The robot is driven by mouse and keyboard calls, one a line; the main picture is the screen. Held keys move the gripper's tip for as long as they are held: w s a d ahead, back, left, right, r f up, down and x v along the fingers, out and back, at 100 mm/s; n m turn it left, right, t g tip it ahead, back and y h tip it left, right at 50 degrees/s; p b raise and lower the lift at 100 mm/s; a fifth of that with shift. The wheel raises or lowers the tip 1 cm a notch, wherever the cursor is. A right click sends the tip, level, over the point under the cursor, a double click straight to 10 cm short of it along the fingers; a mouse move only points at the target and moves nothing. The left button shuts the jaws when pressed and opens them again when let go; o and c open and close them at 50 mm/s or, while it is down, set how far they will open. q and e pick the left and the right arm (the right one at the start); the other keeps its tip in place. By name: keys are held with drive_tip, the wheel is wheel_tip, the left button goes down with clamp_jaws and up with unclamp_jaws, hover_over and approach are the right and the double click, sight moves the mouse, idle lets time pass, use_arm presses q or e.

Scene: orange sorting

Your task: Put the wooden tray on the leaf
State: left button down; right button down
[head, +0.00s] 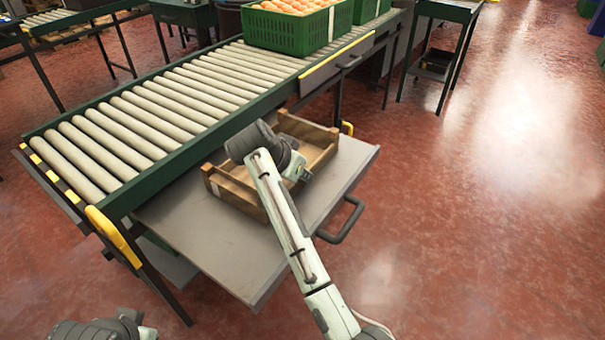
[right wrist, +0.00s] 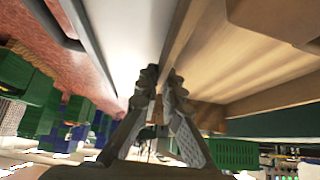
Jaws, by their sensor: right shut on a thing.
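The wooden tray (head: 318,138) is an open, low-sided crate of light brown wood. In the head view it is over the grey leaf (head: 215,245), the flat panel with a handle beside the roller conveyor. Whether its bottom fully rests on the leaf I cannot tell. My right gripper (head: 298,172) is at the tray, partly hidden by its own wrist. In the right wrist view my right gripper (right wrist: 160,80) is shut on a wall of the tray (right wrist: 225,55), with the leaf (right wrist: 125,40) alongside. My left gripper (head: 105,328) shows only partly at the bottom left, its fingers unclear.
The roller conveyor (head: 150,115) runs along the leaf's far side. A green crate of oranges (head: 290,30) stands at its far end. A dark handle (head: 345,222) sticks out from the leaf's right edge. The red floor on the right is clear.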

use_arm(q)
drive_tip(key=shift+s+f, duration=0.1)
drive_tip(key=shift+s, duration=0.1)
use_arm(e)
drive_tip(key=c, duration=1.7)
unclamp_jaws()
drive_tip(key=shift+f, duration=0.1)
use_arm(q)
drive_tip(key=shift+a+f, duration=0.1)
drive_tip(key=shift+f, duration=0.2)
